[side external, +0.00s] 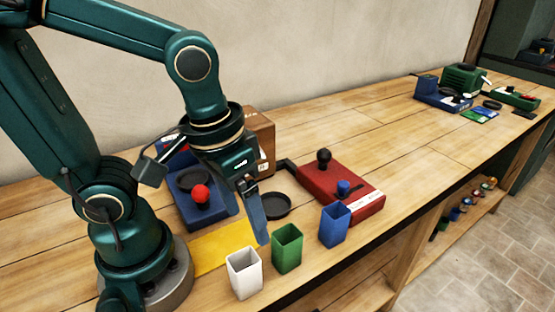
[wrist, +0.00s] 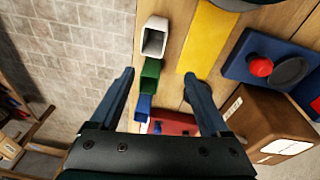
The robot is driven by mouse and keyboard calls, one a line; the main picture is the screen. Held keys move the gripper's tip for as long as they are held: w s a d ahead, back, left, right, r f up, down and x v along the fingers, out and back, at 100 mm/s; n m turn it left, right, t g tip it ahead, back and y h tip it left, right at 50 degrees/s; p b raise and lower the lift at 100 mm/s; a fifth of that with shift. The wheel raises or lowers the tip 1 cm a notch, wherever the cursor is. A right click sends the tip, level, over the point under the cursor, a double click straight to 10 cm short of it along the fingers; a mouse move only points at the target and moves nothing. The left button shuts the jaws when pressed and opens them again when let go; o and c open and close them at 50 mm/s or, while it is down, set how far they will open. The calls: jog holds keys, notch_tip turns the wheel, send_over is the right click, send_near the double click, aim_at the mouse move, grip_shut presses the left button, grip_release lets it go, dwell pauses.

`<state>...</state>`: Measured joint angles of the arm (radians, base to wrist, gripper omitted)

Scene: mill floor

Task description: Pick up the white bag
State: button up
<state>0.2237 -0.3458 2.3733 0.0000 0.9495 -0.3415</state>
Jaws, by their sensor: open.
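A white, open-topped, square-sided container (side external: 244,272), which looks like the white bag, stands upright near the front edge of the wooden bench. In the wrist view it (wrist: 155,37) shows at the top, beyond my fingertips. My gripper (side external: 252,228) is open and points down above the bench, behind the white and green containers. In the wrist view my two fingers (wrist: 160,73) are spread wide with nothing held. A green container (wrist: 150,75) shows between the fingertips there, nearer than the white one. I cannot tell the exact height of the fingertips.
The green container (side external: 287,248) and a blue one (side external: 334,225) stand right of the white one. A yellow flat sheet (side external: 215,252) lies behind it. A red device (side external: 350,200), a black dish (side external: 275,206), a blue device (side external: 186,211) and a cardboard box (side external: 262,140) stand further back.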

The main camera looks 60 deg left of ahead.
aim_at(244, 259)
jog(key=f, duration=0.1)
jog(key=s+d+f+m+g, duration=0.1)
jog(key=d+f, duration=0.1)
jog(key=shift+s+g, duration=0.35)
jog(key=shift+g, duration=0.05)
jog(key=shift+a+f, duration=0.1)
jog(key=shift+f, duration=2.2)
jog(key=shift+c, duration=0.3)
grip_shut()
jog(key=shift+w+r, duration=0.1)
jog(key=shift+r, duration=0.05)
